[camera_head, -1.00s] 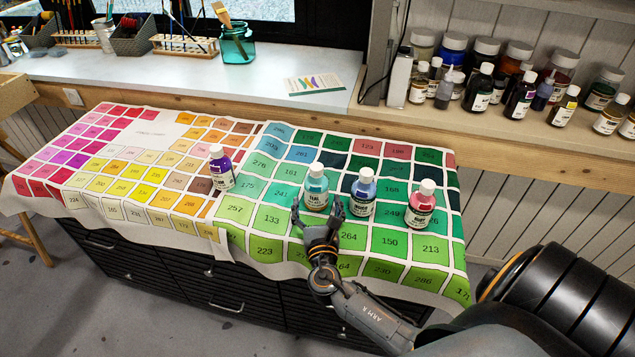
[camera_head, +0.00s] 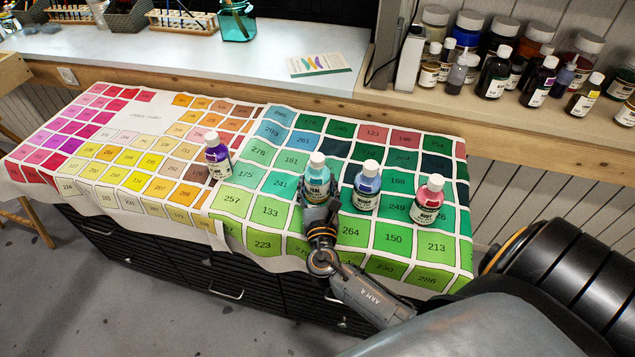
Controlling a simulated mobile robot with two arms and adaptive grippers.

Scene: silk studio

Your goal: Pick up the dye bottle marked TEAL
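The dye bottle marked TEAL (camera_head: 318,181) has a white cap and teal contents, and stands upright over the green part of the colour chart cloth. My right gripper (camera_head: 319,202) reaches it from the front, with its fingers closed in against both sides of the bottle's lower half. The fingers hide the bottle's base, so I cannot tell whether it touches the cloth. My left gripper is not in view.
A blue bottle (camera_head: 367,188) stands close to the right, with a red bottle (camera_head: 429,202) beyond it. A purple bottle (camera_head: 217,157) stands to the left. The chart cloth (camera_head: 150,117) covers the cabinet. Several dark bottles (camera_head: 495,72) crowd the back ledge.

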